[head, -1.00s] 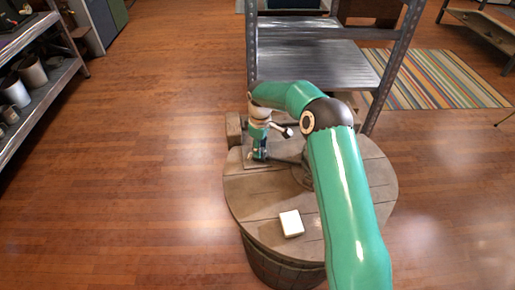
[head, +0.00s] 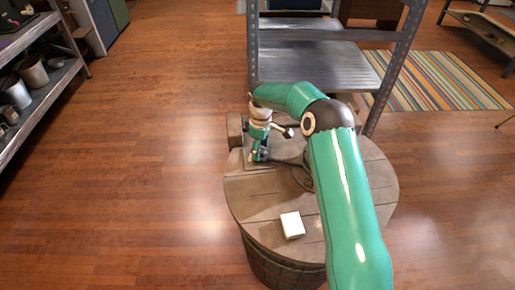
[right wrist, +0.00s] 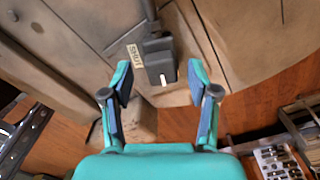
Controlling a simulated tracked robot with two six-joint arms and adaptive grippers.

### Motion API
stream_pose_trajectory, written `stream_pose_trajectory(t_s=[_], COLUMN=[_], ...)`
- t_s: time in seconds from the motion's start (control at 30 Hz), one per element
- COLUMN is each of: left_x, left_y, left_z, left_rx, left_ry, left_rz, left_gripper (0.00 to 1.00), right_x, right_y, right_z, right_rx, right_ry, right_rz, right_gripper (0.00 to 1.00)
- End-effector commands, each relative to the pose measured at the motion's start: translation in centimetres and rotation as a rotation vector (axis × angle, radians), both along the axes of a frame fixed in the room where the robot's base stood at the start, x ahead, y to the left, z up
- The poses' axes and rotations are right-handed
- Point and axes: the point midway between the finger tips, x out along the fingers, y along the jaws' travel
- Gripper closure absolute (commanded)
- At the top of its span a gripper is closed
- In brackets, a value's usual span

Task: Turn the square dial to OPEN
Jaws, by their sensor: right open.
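The square dial (right wrist: 161,66) is a dark block with a white mark on its lower edge in the right wrist view. A pale label reading SHUT (right wrist: 134,56) lies just left of it; I see no OPEN label. My right gripper (right wrist: 160,74) is open, with one finger on each side of the dial and visible gaps between. In the head view, my right gripper (head: 260,153) points down at the far left part of the barrel top, and I cannot make out the dial there. My left gripper is not in view.
The round wooden barrel top (head: 245,200) carries a small white block (head: 292,225) near its front. A wooden block (head: 235,130) stands at its far left edge. A metal shelf rack (head: 310,65) stands behind.

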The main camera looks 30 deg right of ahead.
Motion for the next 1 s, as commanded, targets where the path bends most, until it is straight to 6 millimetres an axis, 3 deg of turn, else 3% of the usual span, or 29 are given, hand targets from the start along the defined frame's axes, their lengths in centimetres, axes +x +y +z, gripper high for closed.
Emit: stream_pose_trajectory(t_s=[0.27, 0.7, 1.0], left_x=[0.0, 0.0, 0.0], left_y=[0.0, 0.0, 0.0], left_z=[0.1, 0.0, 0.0], left_rx=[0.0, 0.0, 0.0], left_ry=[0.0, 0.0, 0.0], left_rz=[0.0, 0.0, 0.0], left_gripper=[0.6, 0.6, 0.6], right_x=[0.0, 0.3, 0.2], right_y=[0.0, 0.0, 0.0], right_z=[2.3, 10.4, 12.0], right_rx=[-0.001, -0.001, 0.001], right_ry=[-0.002, -0.004, -0.001], right_rz=[0.0, 0.0, 0.0], right_gripper=[0.4, 0.4, 0.4])
